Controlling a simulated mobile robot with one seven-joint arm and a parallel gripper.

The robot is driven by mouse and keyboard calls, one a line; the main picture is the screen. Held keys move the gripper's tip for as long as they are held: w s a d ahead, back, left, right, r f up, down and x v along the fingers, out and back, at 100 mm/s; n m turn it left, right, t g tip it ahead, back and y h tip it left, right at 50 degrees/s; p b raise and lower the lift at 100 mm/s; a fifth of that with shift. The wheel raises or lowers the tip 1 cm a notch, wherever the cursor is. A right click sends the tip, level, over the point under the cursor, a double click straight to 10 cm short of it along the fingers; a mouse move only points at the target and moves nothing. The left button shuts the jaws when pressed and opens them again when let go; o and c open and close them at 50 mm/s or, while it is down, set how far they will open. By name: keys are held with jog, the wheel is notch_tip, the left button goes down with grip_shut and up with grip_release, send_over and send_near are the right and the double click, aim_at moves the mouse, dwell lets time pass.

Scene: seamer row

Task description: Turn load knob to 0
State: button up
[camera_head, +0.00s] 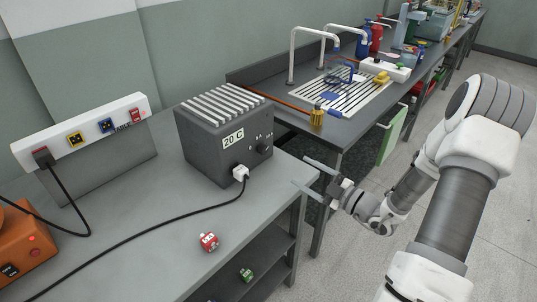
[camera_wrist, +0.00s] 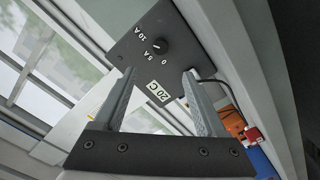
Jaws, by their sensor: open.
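The load knob (camera_head: 264,150) is a small black dial on the front of a dark grey box (camera_head: 205,155) with a ribbed top and a "20 C" label. In the wrist view the knob (camera_wrist: 160,46) sits beyond the fingertips, with marks 0, 5A and 10A around it. Its pointer is too small to read surely. My gripper (camera_head: 300,171) is open and empty, in front of and to the right of the box, apart from the knob. In the wrist view its two fingers (camera_wrist: 158,75) are spread, with the "20 C" label showing between them.
A white plug (camera_head: 240,173) with a black cable is in the box front below the knob. A red block (camera_head: 209,242) lies on the grey bench and a green block (camera_head: 246,274) on the shelf below. A socket strip (camera_head: 85,132) stands behind at left.

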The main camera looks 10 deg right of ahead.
aim_at(265, 150)
jog(key=b+x, duration=0.2)
jog(key=x, duration=1.1)
jog(key=shift+w+a, duration=0.25)
jog(key=shift+w, duration=0.05)
grip_shut()
